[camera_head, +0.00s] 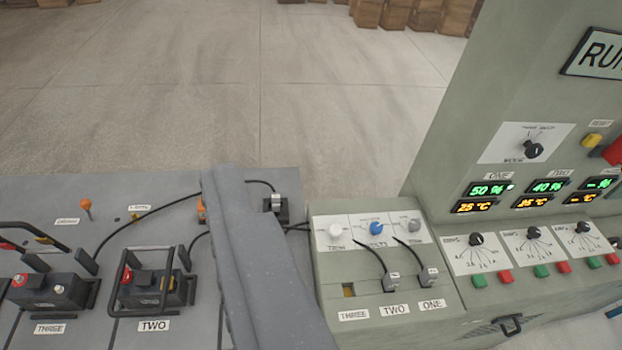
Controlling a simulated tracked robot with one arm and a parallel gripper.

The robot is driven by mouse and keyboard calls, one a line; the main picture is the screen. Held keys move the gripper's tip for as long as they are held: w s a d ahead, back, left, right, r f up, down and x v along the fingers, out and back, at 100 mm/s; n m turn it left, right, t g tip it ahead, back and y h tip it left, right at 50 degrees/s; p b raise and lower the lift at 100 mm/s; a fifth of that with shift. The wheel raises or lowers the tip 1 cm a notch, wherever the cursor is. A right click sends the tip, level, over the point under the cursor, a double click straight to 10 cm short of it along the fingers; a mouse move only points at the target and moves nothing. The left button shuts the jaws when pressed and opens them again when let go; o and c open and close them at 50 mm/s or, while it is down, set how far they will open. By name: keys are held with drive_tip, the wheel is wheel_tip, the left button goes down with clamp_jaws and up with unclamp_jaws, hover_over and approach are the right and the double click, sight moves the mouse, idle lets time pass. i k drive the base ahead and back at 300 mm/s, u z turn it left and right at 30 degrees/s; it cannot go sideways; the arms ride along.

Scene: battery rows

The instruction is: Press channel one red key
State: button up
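The channel one red key (506,276) is a small red block on the sloped desk of the green-grey console (420,170). It sits right of a green key (480,281), below the leftmost dial plate (474,252). The display above, under the label ONE (499,176), reads 50 % and 25 °C. A long grey bar-like shape, apparently my gripper or arm (265,260), rises from the bottom middle, left of the console and well apart from the red key. No separate fingertips can be made out.
Further right are similar green and red key pairs, with red keys (564,266) and (612,258). A lower socket box (340,275) with two cables plugged in stands left of the keys. Batteries (155,288) with handles sit on the left bench. Open floor (250,80) lies behind.

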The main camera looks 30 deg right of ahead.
sight(505, 277)
drive_tip(key=z, duration=1.8)
